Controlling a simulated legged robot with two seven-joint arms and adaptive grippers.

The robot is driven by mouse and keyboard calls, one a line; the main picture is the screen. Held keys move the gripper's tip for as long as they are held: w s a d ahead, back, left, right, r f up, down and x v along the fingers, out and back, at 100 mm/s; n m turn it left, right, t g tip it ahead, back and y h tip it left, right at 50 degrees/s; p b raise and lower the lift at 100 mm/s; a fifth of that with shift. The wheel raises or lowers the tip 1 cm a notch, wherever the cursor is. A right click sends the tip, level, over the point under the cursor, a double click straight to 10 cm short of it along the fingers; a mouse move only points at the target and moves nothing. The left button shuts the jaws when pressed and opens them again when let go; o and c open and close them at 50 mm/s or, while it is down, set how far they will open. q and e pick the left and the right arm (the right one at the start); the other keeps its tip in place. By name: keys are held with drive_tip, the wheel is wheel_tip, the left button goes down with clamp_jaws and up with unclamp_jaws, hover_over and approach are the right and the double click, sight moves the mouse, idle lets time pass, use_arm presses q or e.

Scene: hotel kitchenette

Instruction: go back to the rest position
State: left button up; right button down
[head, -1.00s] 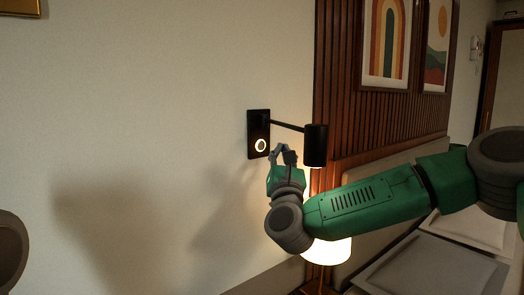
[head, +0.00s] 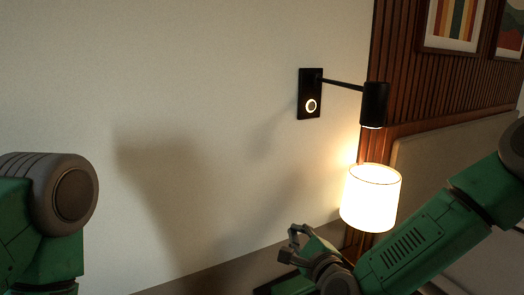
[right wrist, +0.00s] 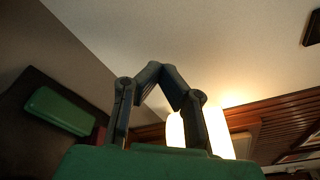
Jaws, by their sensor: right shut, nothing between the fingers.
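My right gripper (head: 296,238) is low in the head view, in front of the foot of the wall and left of the lit table lamp. It is shut and empty; its fingertips meet in a peak in the right wrist view (right wrist: 162,72). It is apart from the black wall switch plate (head: 311,94), which sits above it with a glowing ring (head: 311,106). Part of my left arm (head: 50,215) shows at the left edge, but its gripper is out of view.
A black wall lamp (head: 374,103) on a thin arm is lit. Below it glows a table lamp with a white shade (head: 371,197), close to my right forearm. A padded headboard (head: 440,150) and slatted wood panel (head: 400,100) stand right.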

drive_tip(key=s+d+f+n+g, duration=0.2)
drive_tip(key=s+f+n+g, duration=0.3)
drive_tip(key=s+f, duration=0.45)
drive_tip(key=s+d+f+n+g, duration=0.2)
drive_tip(key=s+f+n+g, duration=0.1)
drive_tip(key=s+f+n, duration=0.6)
drive_tip(key=s+d+f+n+g+h, duration=0.2)
drive_tip(key=s+d+f+n+g, duration=0.1)
drive_tip(key=s+d, duration=0.4)
drive_tip(key=s+d+f+n+g+h, duration=0.3)
drive_tip(key=s+d, duration=0.5)
drive_tip(key=s, duration=0.5)
drive_tip(key=f+n+g, duration=0.1)
drive_tip(key=n, duration=0.1)
drive_tip(key=shift+s+d+f+n, duration=0.3)
drive_tip(key=shift+s+f+n, duration=0.05)
drive_tip(key=shift+n, duration=0.05)
